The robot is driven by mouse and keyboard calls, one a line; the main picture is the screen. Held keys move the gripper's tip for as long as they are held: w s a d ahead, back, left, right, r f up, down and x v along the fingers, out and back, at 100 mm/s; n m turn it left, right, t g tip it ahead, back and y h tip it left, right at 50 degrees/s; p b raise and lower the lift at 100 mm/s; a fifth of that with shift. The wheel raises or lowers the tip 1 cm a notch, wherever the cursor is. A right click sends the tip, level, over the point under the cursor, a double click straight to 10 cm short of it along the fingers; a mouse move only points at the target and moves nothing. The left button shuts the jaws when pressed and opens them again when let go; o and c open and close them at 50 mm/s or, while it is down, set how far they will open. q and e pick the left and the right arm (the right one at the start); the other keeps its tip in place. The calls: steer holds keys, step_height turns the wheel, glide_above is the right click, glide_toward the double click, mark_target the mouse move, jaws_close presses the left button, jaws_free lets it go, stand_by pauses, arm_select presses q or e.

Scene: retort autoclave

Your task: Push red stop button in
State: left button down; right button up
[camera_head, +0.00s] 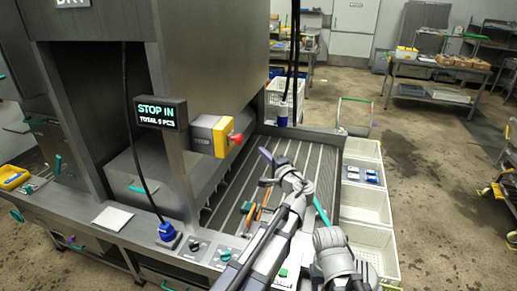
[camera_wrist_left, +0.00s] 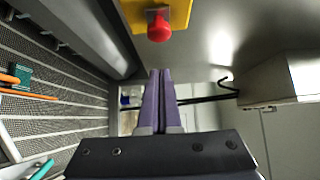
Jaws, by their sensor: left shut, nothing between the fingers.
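The red stop button (camera_head: 236,138) sticks out from the right side of a yellow box (camera_head: 222,137) on the steel machine, below the "STOP IN" display (camera_head: 161,113). In the left wrist view the red button (camera_wrist_left: 159,28) shows at the top on its yellow plate (camera_wrist_left: 176,10). My left gripper (camera_head: 266,154) is right of and slightly below the button in the head view, apart from it. In the wrist view its purple fingers (camera_wrist_left: 161,76) are together and empty, with the tips below the button. My right gripper is not identifiable in view.
A slatted steel bed (camera_head: 238,185) lies under my arm, with orange-handled tools on it. White crates (camera_head: 365,208) line its right side. A blue-capped cable (camera_head: 283,112) hangs behind. The floor (camera_head: 425,170) at right is open.

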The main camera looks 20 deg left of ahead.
arm_select(q)
steer(key=v, duration=0.4)
steer(key=shift+s+d, duration=0.15)
steer(key=shift+d, duration=0.25)
arm_select(e)
steer(key=shift+d, duration=0.2)
